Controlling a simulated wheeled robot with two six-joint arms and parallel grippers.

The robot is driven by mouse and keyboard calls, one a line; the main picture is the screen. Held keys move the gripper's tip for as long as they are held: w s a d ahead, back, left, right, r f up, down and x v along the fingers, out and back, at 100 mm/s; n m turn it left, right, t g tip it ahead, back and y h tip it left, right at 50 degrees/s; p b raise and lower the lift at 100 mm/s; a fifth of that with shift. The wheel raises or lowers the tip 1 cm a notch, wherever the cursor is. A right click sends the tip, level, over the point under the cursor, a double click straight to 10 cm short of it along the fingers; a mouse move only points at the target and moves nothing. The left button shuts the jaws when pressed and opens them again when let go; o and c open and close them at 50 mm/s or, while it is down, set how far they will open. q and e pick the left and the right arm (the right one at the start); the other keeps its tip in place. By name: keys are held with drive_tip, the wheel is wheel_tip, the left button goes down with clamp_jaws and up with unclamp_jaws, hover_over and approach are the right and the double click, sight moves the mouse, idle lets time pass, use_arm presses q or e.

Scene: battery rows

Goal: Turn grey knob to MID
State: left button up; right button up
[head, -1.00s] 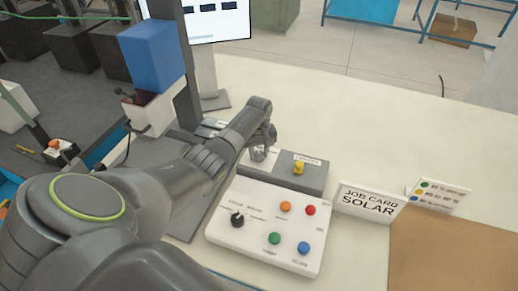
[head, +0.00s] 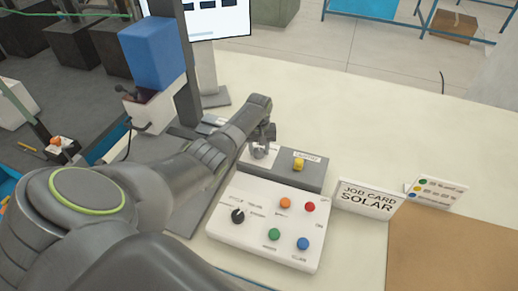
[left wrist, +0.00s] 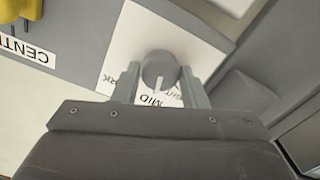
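The grey knob (left wrist: 158,68) shows in the left wrist view on a white plate (left wrist: 128,48), its pale pointer line toward the MID label. The word to the left ends in "RK"; another word at right is partly hidden. My left gripper (left wrist: 160,82) has one finger on each side of the knob, very close to it; whether they press on it I cannot tell. In the head view my left gripper (head: 264,135) is at the white plate at the left end of the grey box (head: 308,178). My right gripper is not in view.
A yellow knob (head: 298,164) sits on the same box. In front is a white panel (head: 260,196) with a black knob (head: 238,216) and several coloured buttons. A SOLAR job card (head: 368,198) stands to the right. The cream table (head: 400,130) is clear behind it.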

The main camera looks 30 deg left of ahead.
sight(259, 151)
use_arm(q)
drive_tip(key=o, duration=0.3)
drive_tip(key=shift+o, duration=0.2)
drive_tip(key=shift+r, duration=0.55)
wheel_tip(259, 151, up, 16)
drive_tip(key=b, duration=0.1)
drive_tip(key=shift+r, duration=0.15)
